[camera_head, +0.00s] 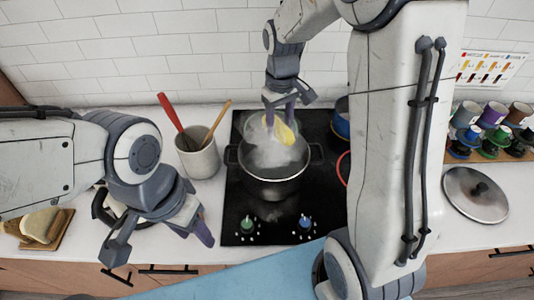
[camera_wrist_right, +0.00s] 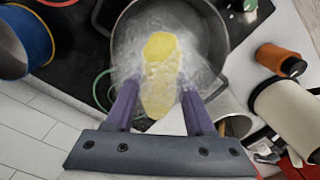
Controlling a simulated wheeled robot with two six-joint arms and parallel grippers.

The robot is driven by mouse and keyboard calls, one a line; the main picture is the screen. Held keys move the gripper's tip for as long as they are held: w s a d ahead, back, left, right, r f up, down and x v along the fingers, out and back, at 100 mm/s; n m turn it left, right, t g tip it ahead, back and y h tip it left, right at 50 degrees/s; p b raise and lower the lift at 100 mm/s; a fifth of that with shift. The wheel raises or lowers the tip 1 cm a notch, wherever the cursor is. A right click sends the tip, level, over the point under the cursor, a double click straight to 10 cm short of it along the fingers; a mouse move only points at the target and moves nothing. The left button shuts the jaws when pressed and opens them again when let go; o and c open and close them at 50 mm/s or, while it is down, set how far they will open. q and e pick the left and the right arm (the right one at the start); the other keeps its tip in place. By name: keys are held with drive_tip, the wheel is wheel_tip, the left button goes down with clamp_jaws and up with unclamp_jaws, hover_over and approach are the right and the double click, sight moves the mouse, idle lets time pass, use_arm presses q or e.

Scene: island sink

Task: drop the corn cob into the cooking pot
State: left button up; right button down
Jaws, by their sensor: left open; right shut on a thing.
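The yellow corn cob (camera_head: 285,131) is held by my right gripper (camera_head: 280,108) above the dark cooking pot (camera_head: 272,188). The pot stands on the black stove, and whitish steam blurs its inside. In the right wrist view the corn cob (camera_wrist_right: 160,72) lies between the two purple fingers of my right gripper (camera_wrist_right: 159,108), with the pot (camera_wrist_right: 213,35) beyond it. My left gripper (camera_head: 160,243) is open and empty, at the counter's front edge left of the stove.
A utensil crock (camera_head: 198,160) with a red-handled and a wooden tool stands left of the stove. A blue pan (camera_head: 341,122) sits at the stove's back right. A lid (camera_head: 475,195) and several mugs (camera_head: 494,113) are at the right. Bread slices (camera_head: 42,224) lie at the left.

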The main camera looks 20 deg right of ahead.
wheel_tip(320, 180, down, 6)
drive_tip(key=b, duration=0.5)
drive_tip(key=shift+d, duration=0.1)
drive_tip(key=shift+c, duration=0.9)
unclamp_jaws()
drive_tip(key=shift+r, duration=0.1)
wheel_tip(320, 180, up, 10)
drive_tip(key=shift+r+b, duration=0.2)
drive_tip(key=shift+b, duration=0.2)
drive_tip(key=s+a+f+n, duration=0.2)
drive_tip(key=s+a, duration=0.7)
drive_tip(key=a, duration=0.1)
drive_tip(key=s+a+f+n, duration=0.1)
drive_tip(key=s+a+f, duration=0.1)
drive_tip(key=s, duration=0.5)
drive_tip(key=s+a+f+y, duration=0.1)
drive_tip(key=s+a+f, duration=0.1)
drive_tip(key=s, duration=0.5)
drive_tip(key=shift+s+f+n, duration=0.2)
drive_tip(key=shift+f+n, duration=0.2)
drive_tip(key=shift+f, duration=0.35)
